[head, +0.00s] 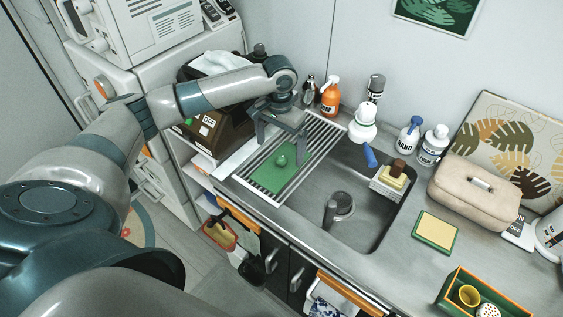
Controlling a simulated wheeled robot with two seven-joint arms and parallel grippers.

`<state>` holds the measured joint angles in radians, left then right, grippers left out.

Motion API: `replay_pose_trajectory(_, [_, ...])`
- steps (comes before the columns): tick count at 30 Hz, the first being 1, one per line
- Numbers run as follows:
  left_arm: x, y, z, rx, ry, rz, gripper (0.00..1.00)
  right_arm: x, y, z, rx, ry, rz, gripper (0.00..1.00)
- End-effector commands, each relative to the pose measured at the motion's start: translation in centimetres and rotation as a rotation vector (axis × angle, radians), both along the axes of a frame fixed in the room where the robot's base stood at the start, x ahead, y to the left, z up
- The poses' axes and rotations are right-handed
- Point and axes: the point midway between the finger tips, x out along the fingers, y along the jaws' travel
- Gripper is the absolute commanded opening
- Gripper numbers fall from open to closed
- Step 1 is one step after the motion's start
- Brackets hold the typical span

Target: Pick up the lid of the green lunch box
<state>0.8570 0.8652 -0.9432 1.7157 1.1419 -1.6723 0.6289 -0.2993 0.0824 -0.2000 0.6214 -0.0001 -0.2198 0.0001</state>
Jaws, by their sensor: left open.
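A flat green lid (265,179) with a small round green knob lies on the slatted drying rack (327,130) at the left of the sink. My left gripper (279,152) is open above the lid, fingers pointing down, one to each side of the knob in the picture. The gripper is empty, and I cannot tell its exact height over the knob. A green box with an orange rim (447,292), possibly the lunch box, stands open at the lower right, partly cut off by the picture edge. My right gripper is out of view.
Soap bottles, including an orange one (330,97), stand behind the rack. The sink (345,236) opens right of it. A dark box (222,130) stands left of the rack. A beige case (474,194) and a yellow-and-green pad (435,231) are on the right counter.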

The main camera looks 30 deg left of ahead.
Motion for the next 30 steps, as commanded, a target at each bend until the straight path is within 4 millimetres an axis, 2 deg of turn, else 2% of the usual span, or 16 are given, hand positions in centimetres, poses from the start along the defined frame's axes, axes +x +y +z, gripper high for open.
replay_pose_trajectory(6, [0.0,0.0,-1.9,0.000,0.000,0.001,1.00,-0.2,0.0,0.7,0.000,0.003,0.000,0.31])
replay_pose_trajectory(20, [0.2,0.1,-2.3,0.001,0.001,0.002,1.00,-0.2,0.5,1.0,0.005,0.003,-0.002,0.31])
replay_pose_trajectory(30, [0.8,0.2,-6.0,0.001,0.002,0.001,1.00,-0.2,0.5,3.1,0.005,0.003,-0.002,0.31])
